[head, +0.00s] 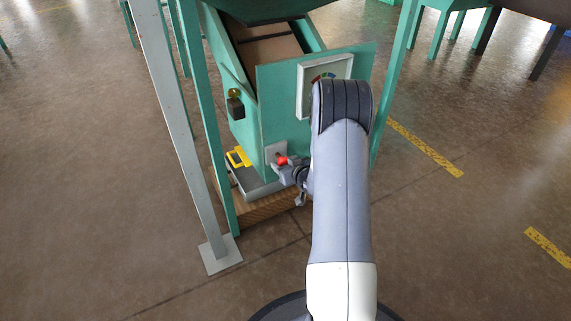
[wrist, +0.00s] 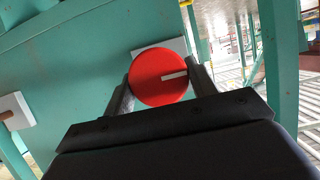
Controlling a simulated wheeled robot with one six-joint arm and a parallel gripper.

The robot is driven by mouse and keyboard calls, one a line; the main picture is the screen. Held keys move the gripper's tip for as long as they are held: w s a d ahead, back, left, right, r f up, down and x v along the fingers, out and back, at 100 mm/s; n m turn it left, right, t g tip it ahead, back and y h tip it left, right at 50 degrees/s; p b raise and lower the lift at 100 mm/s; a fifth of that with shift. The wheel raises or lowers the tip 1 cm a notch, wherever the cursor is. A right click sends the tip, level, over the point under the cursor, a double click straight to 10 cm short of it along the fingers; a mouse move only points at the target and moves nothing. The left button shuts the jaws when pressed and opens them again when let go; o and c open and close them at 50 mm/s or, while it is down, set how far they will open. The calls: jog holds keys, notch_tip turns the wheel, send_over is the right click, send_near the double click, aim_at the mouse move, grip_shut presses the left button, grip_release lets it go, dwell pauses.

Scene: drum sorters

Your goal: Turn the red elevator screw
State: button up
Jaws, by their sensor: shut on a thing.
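The red elevator screw (wrist: 156,78) is a round red knob with a pale line on its face, mounted on a light plate (wrist: 178,48) on the green machine wall. In the wrist view the pale line points right and slightly upward. My gripper (wrist: 162,82) has one finger on each side of the knob and is shut on it. In the head view the red screw (head: 282,160) shows small at the front of the green machine, with my gripper (head: 286,167) at it. My arm hides part of the machine front there.
The green machine (head: 270,110) carries a framed dial panel (head: 305,92), partly hidden by my arm. A yellow handle (head: 238,157) is low on its left. A grey post (head: 180,120) stands at the left. Open floor lies on both sides.

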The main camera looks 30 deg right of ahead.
jog(key=shift+r+m+y+p, duration=0.1)
jog(key=shift+m+y+p, duration=0.2)
jog(key=shift+p, duration=0.3)
jog(key=shift+c, duration=0.2)
